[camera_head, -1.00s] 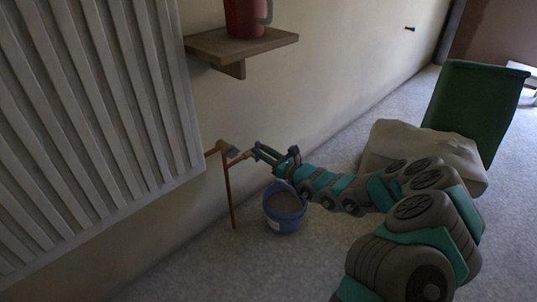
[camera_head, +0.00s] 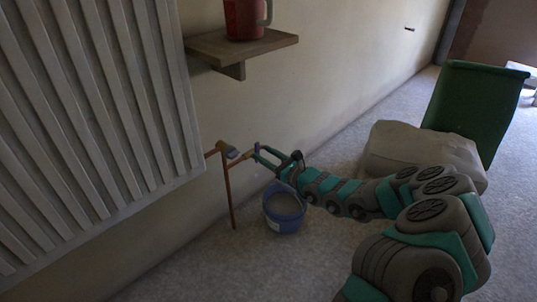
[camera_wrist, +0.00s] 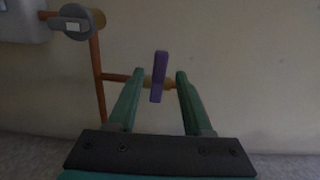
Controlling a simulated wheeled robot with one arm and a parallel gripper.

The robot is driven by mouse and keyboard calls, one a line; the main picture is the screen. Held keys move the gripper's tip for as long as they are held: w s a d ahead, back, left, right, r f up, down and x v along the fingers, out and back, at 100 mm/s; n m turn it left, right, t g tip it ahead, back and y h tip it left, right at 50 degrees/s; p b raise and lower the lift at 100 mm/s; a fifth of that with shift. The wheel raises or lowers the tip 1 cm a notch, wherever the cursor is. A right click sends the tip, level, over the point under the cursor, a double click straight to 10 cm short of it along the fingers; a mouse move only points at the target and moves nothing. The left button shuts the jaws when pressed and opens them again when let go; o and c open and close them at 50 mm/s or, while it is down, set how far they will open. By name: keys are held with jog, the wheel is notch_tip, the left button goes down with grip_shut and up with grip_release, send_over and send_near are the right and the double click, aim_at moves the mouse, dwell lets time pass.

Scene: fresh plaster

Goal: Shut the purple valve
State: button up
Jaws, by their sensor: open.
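The purple valve handle (camera_wrist: 158,77) is a flat bar, standing nearly upright and tilted slightly in the wrist view. It sits on a brass-coloured body at the end of a short copper branch pipe (camera_wrist: 116,77). My gripper (camera_wrist: 160,74) is open, with one green finger to the left of the handle and one to the right. Gaps show on both sides; I cannot tell how deep the handle lies between the fingers. In the head view my gripper (camera_head: 258,153) is at the branch pipe's end, low beside the radiator, and the handle is hard to make out there.
A white radiator (camera_head: 95,120) hangs at left, with a grey-capped valve (camera_wrist: 76,22) at its lower corner. A blue bucket (camera_head: 284,212) stands below my gripper. A wooden shelf (camera_head: 240,45) holds a red jug (camera_head: 243,18).

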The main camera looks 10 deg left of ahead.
jog(key=p+v, duration=0.2)
jog(key=v, duration=0.8)
jog(key=shift+s+d, duration=0.1)
jog(key=shift+s, duration=0.05)
